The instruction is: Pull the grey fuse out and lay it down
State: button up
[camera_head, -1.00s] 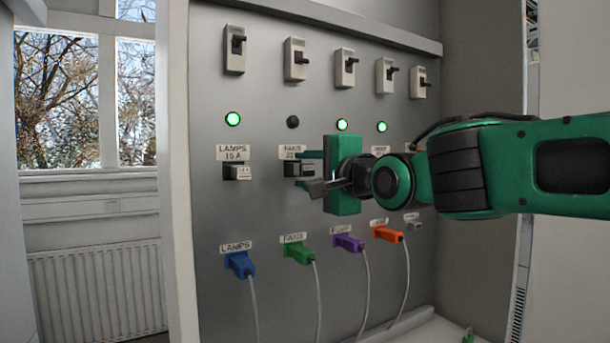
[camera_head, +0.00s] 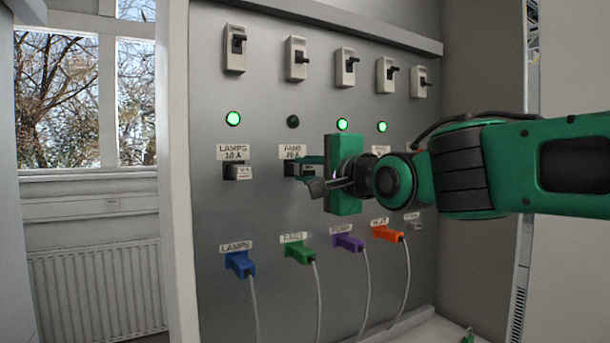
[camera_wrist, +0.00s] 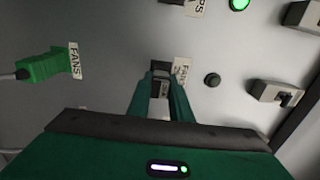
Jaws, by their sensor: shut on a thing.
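The grey fuse (camera_head: 305,170) sits at the black holder under the FANS label, second from the left in the fuse row. My gripper (camera_head: 310,170) reaches it from the right and is shut on it. In the wrist view the two green fingers of my gripper (camera_wrist: 160,95) stand on either side of the fuse (camera_wrist: 160,90). The fuse is partly hidden by the fingers and the green gripper body. I cannot tell whether it is fully seated in its holder (camera_wrist: 160,75).
The LAMPS fuse (camera_head: 242,172) is to the left. Switches (camera_head: 297,58) and lamps are above; the FANS lamp (camera_head: 292,121) is dark, others glow green. Coloured plugs (camera_head: 297,252) with cables hang below. A pale ledge (camera_head: 420,330) at the panel's foot has clear room.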

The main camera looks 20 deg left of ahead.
aim_at(309, 170)
jog(key=shift+v, duration=2.8)
grip_shut()
